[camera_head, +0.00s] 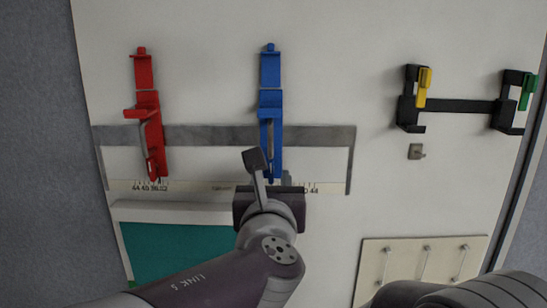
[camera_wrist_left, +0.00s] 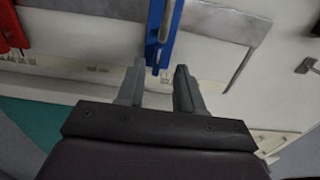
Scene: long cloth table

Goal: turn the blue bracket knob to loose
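My left gripper (camera_wrist_left: 159,70) is open, with two grey fingers apart and nothing held. In the head view the left gripper (camera_head: 277,181) is at the bracket's lower end, partly hidden by my wrist. I cannot tell whether a finger touches it. The right gripper is out of view.
A red bracket (camera_head: 147,115) stands on the same rail (camera_head: 205,135) to the left. A black bar (camera_head: 460,105) with yellow and green clips is at right, above a small metal fitting (camera_head: 416,151). A teal panel (camera_head: 170,252) and a beige hook board (camera_head: 405,262) lie nearer.

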